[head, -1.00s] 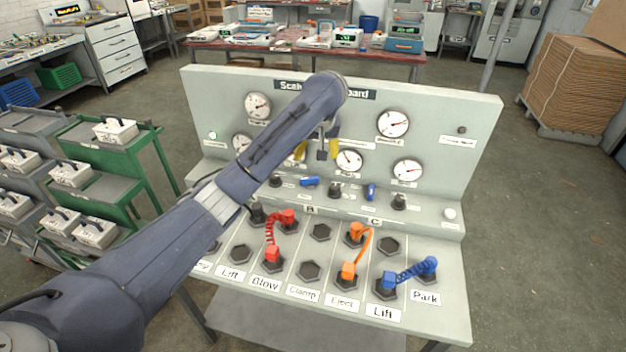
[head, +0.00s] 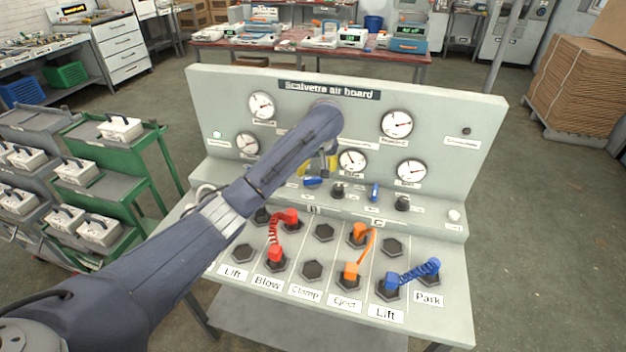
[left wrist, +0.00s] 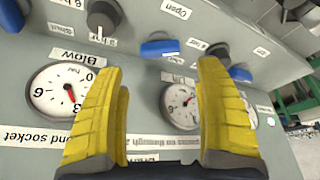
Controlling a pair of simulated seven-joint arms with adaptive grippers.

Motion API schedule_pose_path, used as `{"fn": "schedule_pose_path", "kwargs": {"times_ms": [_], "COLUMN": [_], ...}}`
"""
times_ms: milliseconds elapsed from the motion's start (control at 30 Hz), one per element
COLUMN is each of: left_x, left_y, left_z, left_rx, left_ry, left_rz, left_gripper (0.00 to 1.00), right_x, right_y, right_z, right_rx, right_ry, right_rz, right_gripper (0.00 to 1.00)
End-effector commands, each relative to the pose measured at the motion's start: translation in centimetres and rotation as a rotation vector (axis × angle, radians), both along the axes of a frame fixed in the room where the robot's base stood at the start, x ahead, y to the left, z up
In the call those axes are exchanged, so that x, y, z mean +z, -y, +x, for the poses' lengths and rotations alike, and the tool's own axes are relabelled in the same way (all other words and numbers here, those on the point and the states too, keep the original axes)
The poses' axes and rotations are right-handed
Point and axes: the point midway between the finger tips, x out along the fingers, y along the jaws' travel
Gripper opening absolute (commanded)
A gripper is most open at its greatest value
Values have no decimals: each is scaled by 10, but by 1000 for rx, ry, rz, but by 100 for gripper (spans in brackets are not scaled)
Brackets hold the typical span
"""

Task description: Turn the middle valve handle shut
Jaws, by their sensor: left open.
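The middle valve handle (head: 312,182) is a small blue lever on the board's lower ledge, lying roughly crosswise. It also shows in the left wrist view (left wrist: 160,48), just beyond and between my fingertips. My left gripper (head: 318,167) is open, with its yellow fingers (left wrist: 162,72) spread and nothing between them. It is close above the handle, apart from it in the wrist view. A right-hand blue handle (head: 375,192) points up and down. Another blue handle (left wrist: 240,73) shows in the wrist view; my arm hides it in the head view. My right gripper is not in view.
Dark knobs (head: 338,190) stand between the handles. Gauges (head: 352,160) sit on the upright panel (head: 450,110) behind. Red (head: 274,240), orange (head: 366,252) and blue (head: 412,272) hoses bridge sockets on the front shelf. Green carts (head: 150,170) stand at left.

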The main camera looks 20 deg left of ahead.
Motion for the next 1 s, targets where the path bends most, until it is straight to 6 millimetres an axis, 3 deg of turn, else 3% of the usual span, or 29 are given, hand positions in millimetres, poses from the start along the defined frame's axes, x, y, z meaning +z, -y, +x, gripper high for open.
{"fn": "schedule_pose_path", "kwargs": {"times_ms": [300, 500, 1000], "left_x": [-46, -67, -81], "left_y": [-10, -14, -17], "left_z": [16, 24, 29], "left_rx": [2, 1, 0], "left_ry": [-2, -2, 0], "left_rz": [0, 1, 0], "left_gripper": [71, 71, 71], "right_x": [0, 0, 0], "right_y": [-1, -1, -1], "right_z": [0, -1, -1], "right_rx": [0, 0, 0], "right_ry": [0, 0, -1], "right_rz": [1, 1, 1], "right_gripper": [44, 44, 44]}}
